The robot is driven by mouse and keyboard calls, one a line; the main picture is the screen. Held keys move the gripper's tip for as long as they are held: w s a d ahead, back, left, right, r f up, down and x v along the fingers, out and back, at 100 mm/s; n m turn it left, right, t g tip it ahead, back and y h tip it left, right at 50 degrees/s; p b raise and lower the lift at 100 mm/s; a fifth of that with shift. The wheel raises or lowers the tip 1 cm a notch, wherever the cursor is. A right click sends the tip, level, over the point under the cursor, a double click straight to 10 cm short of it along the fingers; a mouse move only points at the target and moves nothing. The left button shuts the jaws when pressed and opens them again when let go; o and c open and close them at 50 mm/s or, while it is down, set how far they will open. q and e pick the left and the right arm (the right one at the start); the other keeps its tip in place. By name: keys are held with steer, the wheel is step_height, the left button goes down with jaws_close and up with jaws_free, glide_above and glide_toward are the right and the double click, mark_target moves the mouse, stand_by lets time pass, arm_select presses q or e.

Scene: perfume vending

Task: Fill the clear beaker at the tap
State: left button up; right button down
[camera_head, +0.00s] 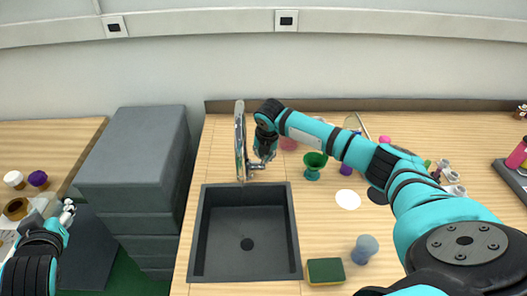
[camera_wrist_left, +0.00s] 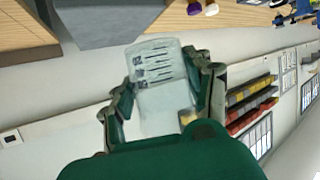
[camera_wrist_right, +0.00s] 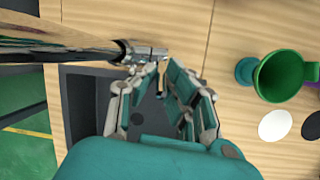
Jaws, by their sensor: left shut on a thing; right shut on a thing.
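The clear beaker (camera_wrist_left: 160,72), pale with dark graduation marks, is between the fingers of my left gripper (camera_wrist_left: 163,88), which is shut on it. In the head view my left gripper (camera_head: 66,213) is at the far left, well away from the sink; the beaker is hard to make out there. I cannot tell whether it holds water. The chrome tap (camera_head: 240,145) stands at the back of the dark sink (camera_head: 195,235). My right gripper (camera_head: 263,158) is shut at the tap's small lever (camera_wrist_right: 150,53), beside the tap. No water stream shows.
A grey cabinet (camera_head: 130,160) stands between my left gripper and the sink. A green cup (camera_head: 314,163), a blue-grey cup (camera_head: 364,248) and a sponge (camera_head: 325,271) are right of the sink. Small jars (camera_head: 15,180) sit on the left counter.

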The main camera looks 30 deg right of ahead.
steer(key=shift+s+a+f+t+h+p, duration=0.2)
steer(key=shift+s+t+h+p, duration=0.15)
steer(key=shift+t, duration=0.2)
steer(key=shift+s+a+f+t+h+p, duration=0.1)
steer(key=shift+s+a+t+h+p, duration=0.1)
steer(key=shift+s+t+h, duration=0.25)
steer(key=c, duration=1.4)
jaws_free()
steer(key=shift+w+f, duration=0.1)
steer(key=shift+w, duration=0.05)
steer(key=shift+d, duration=0.1)
steer(key=v, duration=1.2)
steer(key=shift+s, duration=0.2)
steer(key=shift+a, duration=0.2)
